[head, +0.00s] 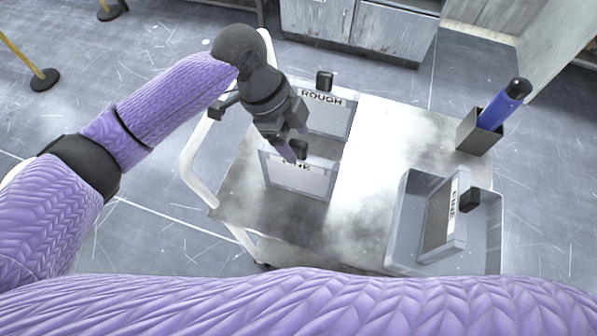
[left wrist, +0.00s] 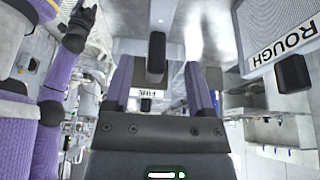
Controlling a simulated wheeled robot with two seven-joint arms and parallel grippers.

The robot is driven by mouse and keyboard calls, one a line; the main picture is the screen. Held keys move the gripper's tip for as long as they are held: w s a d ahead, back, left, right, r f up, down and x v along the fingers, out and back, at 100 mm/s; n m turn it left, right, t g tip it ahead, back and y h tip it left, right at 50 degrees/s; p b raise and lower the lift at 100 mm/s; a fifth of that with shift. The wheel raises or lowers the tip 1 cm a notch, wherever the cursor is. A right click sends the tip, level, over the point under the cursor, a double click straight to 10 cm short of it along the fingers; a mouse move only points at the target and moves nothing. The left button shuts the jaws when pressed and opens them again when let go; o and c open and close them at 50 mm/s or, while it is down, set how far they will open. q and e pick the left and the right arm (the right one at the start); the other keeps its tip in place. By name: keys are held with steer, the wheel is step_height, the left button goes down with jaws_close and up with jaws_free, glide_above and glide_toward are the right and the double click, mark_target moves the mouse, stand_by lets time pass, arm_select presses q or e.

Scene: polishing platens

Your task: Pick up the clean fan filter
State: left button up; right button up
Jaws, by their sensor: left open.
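A pale filter with a partly covered label ending in "NE" (head: 298,180) stands upright at the front of the cart's left half. My left gripper (head: 296,155) is open above it, fingers pointing down at its top edge. In the left wrist view, a black handle (left wrist: 156,52) on a pale panel shows between the two purple fingers, and a small "FINE" label (left wrist: 149,93) lies beyond. Another filter labelled FINE (head: 440,222), with a grey mesh face and black handle, leans in the grey tray (head: 400,235). A dark gripper-like end of my right arm (left wrist: 76,28) shows in the left wrist view, its jaws unclear.
A ROUGH filter (head: 325,115) with a black handle stands just behind the gripper; it also shows in the left wrist view (left wrist: 275,35). A dark holder (head: 478,135) with a blue tool (head: 503,105) is at the cart's right. The cart top (head: 375,150) between is clear.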

mark_target(302, 152)
arm_select(q)
steer(key=x, duration=0.3)
steer(key=shift+s+d+f+b, duration=0.2)
steer(key=shift+s+f+b, duration=0.05)
steer(key=shift+f+b, duration=0.1)
steer(key=shift+r, duration=0.15)
jaws_close()
stand_by(0.8)
